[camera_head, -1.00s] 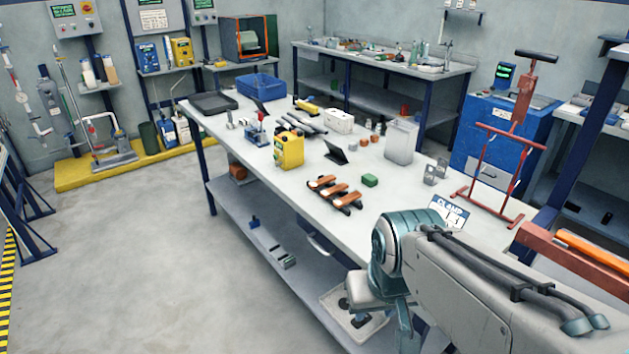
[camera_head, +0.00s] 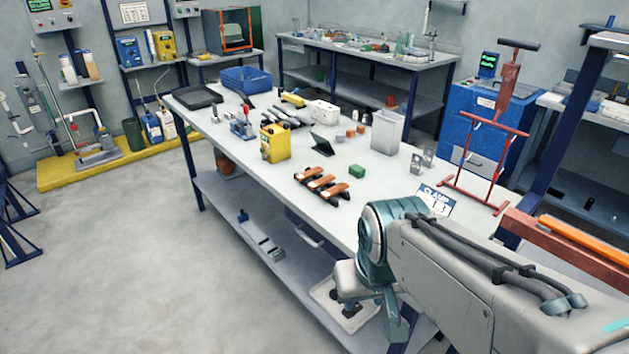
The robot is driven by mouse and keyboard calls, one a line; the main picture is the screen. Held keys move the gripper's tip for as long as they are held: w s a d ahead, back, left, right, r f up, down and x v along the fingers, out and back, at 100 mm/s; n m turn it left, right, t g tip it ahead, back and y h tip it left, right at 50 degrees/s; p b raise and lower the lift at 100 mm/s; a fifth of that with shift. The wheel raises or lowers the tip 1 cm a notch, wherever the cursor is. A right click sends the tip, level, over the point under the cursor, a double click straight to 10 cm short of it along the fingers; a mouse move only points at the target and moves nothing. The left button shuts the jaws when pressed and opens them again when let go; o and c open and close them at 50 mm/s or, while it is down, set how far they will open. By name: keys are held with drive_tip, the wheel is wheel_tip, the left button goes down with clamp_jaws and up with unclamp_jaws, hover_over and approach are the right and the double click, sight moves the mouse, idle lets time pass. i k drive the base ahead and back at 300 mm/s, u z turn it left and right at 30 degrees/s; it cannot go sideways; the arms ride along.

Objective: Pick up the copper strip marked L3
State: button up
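Three copper strips lie side by side on black holders on the long workbench (camera_head: 389,180): one at the back left (camera_head: 309,173), one in the middle (camera_head: 322,181) and one at the front right (camera_head: 336,190). Any markings on them are too small to read, so I cannot tell which is L3. My arm's grey and teal links fill the lower right, to the right of and nearer than the strips. My gripper itself cannot be made out.
A white-and-blue sign (camera_head: 436,201) and a red rack frame (camera_head: 482,165) are at the bench's right end.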

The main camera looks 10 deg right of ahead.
sight(312, 172)
drive_tip(key=u, duration=1.35)
drive_tip(key=i, duration=2.55)
drive_tip(key=z, duration=3.35)
